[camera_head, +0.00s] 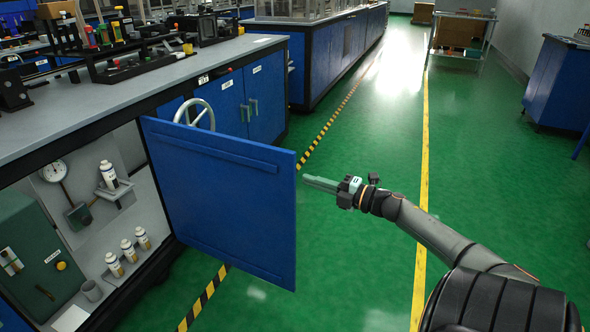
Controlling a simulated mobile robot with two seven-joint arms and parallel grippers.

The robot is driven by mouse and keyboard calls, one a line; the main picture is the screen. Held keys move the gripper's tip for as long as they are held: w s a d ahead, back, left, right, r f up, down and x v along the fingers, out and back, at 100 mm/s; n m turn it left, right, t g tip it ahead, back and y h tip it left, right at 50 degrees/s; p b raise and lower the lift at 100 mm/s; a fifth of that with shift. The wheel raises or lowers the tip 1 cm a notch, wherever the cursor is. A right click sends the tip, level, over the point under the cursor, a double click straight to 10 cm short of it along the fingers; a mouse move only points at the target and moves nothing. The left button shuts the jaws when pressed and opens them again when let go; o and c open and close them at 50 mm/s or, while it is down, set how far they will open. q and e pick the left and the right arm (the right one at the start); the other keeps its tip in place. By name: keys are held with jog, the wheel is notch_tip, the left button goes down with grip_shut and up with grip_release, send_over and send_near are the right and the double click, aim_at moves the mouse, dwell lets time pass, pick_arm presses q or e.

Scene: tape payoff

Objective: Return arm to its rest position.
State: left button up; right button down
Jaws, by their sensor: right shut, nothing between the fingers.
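My right arm comes in from the lower right and reaches up and left over the green floor. My right gripper (321,184) is shut and empty, with its fingertips pointing left. It is in open air just right of the free edge of an open blue cabinet door (225,215), and a small gap shows between them in the picture. My left gripper is not in this view.
The open cabinet (62,250) on the left holds several white bottles, a gauge and a green box. A grey worktop (140,85) carries racks. A blue cabinet (560,85) and a shelf cart (462,38) stand farther back. The floor around my arm is clear.

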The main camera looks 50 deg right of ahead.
jog(key=s+d, duration=0.2)
jog(key=s, duration=0.1)
jog(key=shift+s+d, duration=0.15)
jog(key=shift+d, duration=0.05)
jog(key=shift+a, duration=0.1)
